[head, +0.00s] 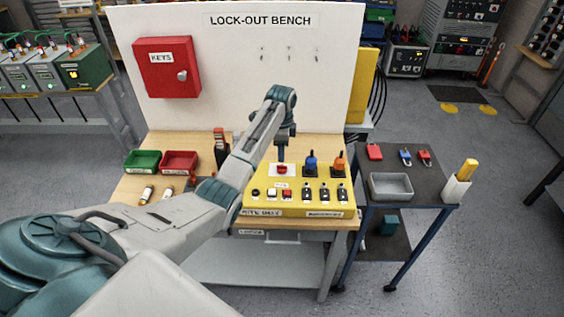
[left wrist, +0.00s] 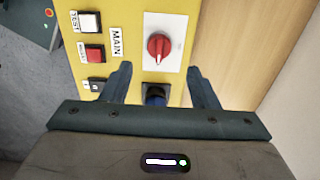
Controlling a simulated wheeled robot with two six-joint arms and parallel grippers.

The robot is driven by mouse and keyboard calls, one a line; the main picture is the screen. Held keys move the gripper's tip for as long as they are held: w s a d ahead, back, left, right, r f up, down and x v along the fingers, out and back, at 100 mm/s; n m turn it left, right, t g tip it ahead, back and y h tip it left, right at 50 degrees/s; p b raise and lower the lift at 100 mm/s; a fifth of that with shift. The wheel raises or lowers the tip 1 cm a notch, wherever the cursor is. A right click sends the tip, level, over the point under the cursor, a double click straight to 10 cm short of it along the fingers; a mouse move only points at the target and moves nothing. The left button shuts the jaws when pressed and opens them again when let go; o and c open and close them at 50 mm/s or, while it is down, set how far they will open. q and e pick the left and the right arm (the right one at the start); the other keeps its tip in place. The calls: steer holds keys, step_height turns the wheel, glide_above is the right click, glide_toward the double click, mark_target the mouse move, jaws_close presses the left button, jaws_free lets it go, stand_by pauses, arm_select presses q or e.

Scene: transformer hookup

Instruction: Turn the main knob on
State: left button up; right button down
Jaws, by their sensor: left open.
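The main knob is a red rotary knob (head: 282,169) on a white plate on the yellow panel (head: 262,209). In the left wrist view the red knob (left wrist: 158,47) has a light pointer line running roughly up and down the picture, and a MAIN label (left wrist: 117,42) stands left of it. My left gripper (head: 282,155) points down above the knob in the head view. In the left wrist view its fingers (left wrist: 161,72) are apart with nothing between them, and the knob lies just beyond the tips. I see no contact. My right gripper is in neither view.
A blue knob (head: 311,163) and an orange knob (head: 339,163) stand right of the main knob, with several small switches in front. Red and green bins (head: 142,161) are at left. A dark side table (head: 409,209) with padlocks and a grey tray stands at right.

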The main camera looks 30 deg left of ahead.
arm_select(q)
steer(key=shift+r+b, duration=0.45)
steer(key=shift+r, duration=1.55)
